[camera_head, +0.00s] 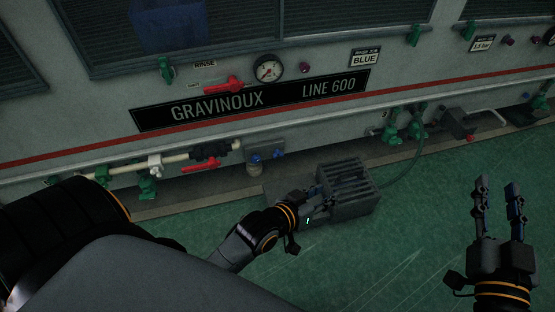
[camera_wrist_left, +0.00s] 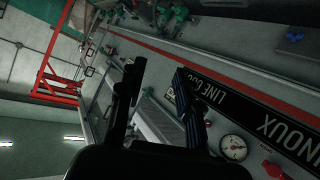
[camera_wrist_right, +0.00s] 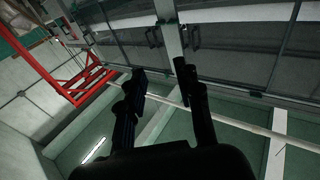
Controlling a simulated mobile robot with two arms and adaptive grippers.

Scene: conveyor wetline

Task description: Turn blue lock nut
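A blue knob-like fitting (camera_head: 255,158), which may be the blue lock nut, sits low on the machine's front, above a small pale cup-shaped part. A second blue fitting (camera_head: 278,153) is just to its right. A blue fitting (camera_wrist_left: 295,37) also shows at the upper right of the left wrist view; I cannot tell which it is. My left gripper (camera_head: 318,193) is right of and below the fittings in the head view, not touching them. Its fingers (camera_wrist_left: 157,80) are apart and empty. My right gripper (camera_head: 499,190) is raised far right, open and empty (camera_wrist_right: 163,80).
A grey slatted box (camera_head: 348,190) stands on the green floor beside my left gripper. A red-handled valve (camera_head: 201,164) and pale pipe (camera_head: 128,166) are left of the fittings. A green hose (camera_head: 412,165) runs at right. The green floor in front is mostly clear.

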